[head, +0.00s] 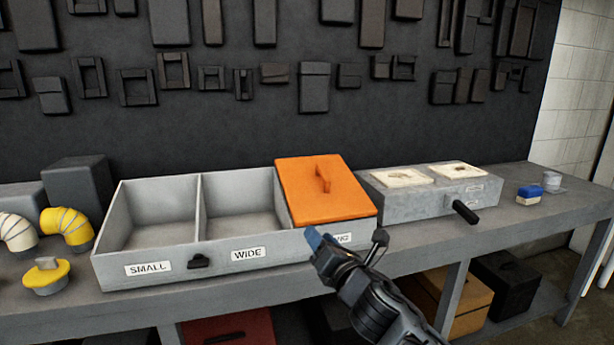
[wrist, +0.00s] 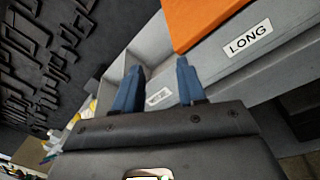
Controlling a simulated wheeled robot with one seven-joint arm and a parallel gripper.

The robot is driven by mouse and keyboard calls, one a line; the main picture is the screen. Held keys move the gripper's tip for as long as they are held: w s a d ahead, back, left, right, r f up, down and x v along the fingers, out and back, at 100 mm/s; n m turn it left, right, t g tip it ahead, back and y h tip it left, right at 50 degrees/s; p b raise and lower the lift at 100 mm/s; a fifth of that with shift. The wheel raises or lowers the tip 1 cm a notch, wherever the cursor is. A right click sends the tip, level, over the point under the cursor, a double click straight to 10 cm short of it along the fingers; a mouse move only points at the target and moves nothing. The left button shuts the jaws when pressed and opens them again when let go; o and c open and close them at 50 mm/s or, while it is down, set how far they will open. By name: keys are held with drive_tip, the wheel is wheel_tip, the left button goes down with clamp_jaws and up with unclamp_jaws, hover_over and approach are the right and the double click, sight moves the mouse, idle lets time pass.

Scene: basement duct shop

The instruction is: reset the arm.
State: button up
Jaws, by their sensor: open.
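My gripper (head: 313,241) is in front of the grey three-part bin (head: 200,262), near its right compartment. In the wrist view its two blue fingers (wrist: 158,88) stand apart with nothing between them, so it is open and empty. The bin has labels SMALL, WIDE and, in the wrist view, LONG (wrist: 247,38). An orange lid (head: 305,195) with a handle covers the right compartment. The left and middle compartments are uncovered and look empty. My arm hides part of the bin's front right and the bench edge.
Yellow elbow (head: 68,227), white elbow (head: 17,232) and a yellow-topped round piece (head: 46,275) lie left. A grey box (head: 430,197) with two pale panels and a black handle stands right. A blue-and-white block (head: 529,195) and small can (head: 552,181) sit farther right. Boxes lie below the bench.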

drive_tip(key=s+a+f+m, duration=0.2)
drive_tip(key=s+a+m, duration=0.1)
drive_tip(key=s+m, duration=0.3)
drive_tip(key=s+a+f+m, duration=0.2)
drive_tip(key=s+a+m, duration=0.15)
drive_tip(key=s, duration=0.35)
drive_tip(key=s+d+f+m+t+h, duration=0.1)
drive_tip(key=s+d+f+m, duration=0.1)
drive_tip(key=s+m, duration=0.4)
drive_tip(key=s+d+f+m+h, duration=0.1)
drive_tip(key=s+d+f+m, duration=0.3)
drive_tip(key=s, duration=0.5)
drive_tip(key=s+d+r+m+g+h, duration=0.1)
drive_tip(key=s+d+m, duration=0.3)
drive_tip(key=s, duration=0.6)
drive_tip(key=s+d+r+m+g+h, duration=0.1)
drive_tip(key=s+d+r+m+h, duration=0.1)
drive_tip(key=s+d+m, duration=0.3)
drive_tip(key=s+d+r+m+g+h, duration=0.1)
drive_tip(key=s+d+m, duration=0.4)
drive_tip(key=s+d, duration=0.5)
drive_tip(key=s+r, duration=0.1)
drive_tip(key=s, duration=0.5)
drive_tip(key=shift+s+h, duration=0.35)
drive_tip(key=shift+h, duration=0.05)
